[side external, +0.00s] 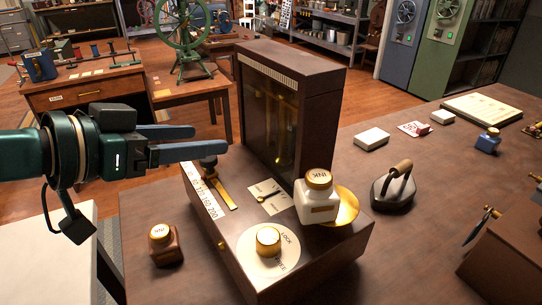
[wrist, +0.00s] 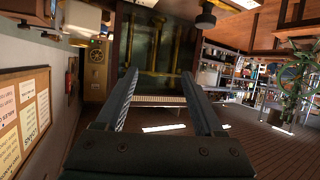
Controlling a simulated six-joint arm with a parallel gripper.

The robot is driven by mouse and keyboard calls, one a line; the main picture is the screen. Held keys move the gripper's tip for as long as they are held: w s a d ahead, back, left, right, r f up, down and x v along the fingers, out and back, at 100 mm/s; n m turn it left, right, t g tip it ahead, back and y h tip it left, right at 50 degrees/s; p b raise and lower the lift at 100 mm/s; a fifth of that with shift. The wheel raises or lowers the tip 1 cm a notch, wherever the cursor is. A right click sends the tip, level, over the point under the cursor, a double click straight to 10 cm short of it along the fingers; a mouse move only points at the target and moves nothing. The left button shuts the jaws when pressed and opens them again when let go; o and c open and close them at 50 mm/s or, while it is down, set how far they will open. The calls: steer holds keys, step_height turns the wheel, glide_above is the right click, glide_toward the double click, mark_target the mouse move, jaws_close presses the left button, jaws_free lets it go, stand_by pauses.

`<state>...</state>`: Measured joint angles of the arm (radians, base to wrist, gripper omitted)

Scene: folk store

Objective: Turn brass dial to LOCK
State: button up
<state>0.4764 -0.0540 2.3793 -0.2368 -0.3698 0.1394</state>
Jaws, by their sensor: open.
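The brass dial (side external: 268,241) stands on a round white plate (side external: 252,262) marked LOCK and, partly hidden, FREE, on the front of a dark wooden balance case (side external: 300,85). My gripper (side external: 223,141) is open and empty, its two fingers pointing right, above and to the left of the dial and clear of it. In the wrist view my gripper (wrist: 172,85) has its fingers apart, with the glass front of the case beyond them. The dial does not show in the wrist view. Which mark the dial points to is not clear.
A brown ink bottle (side external: 165,245) stands left of the base. A small brass slider (side external: 220,190) and a flat iron (side external: 394,188) are nearby.

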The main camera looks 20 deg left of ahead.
step_height(320, 180, up, 4)
steer(key=w+d+m+t+h, duration=0.1)
steer(key=d+m+t+h, duration=0.1)
steer(key=m, duration=0.1)
steer(key=m+g+h, duration=0.6)
steer(key=m+h, duration=0.2)
steer(key=h, duration=0.1)
glide_above(268, 241)
steer(key=a, duration=0.3)
steer(key=f, duration=0.9)
steer(key=shift+w+a, duration=0.1)
steer(key=shift+w, duration=0.2)
steer(key=shift+n+g+h, duration=0.4)
steer(key=shift+g, duration=0.2)
steer(key=f, duration=0.2)
steer(key=s+a+f, duration=0.1)
steer(key=f, duration=0.1)
steer(key=s+f, duration=0.1)
steer(key=f, duration=0.1)
steer(key=shift+a+f, duration=0.15)
steer(key=shift+a, duration=0.1)
steer(key=shift+f, duration=0.25)
steer(key=shift+x, duration=2.45)
steer(key=shift+w+f, duration=0.1)
steer(key=shift+w, duration=0.05)
jaws_close()
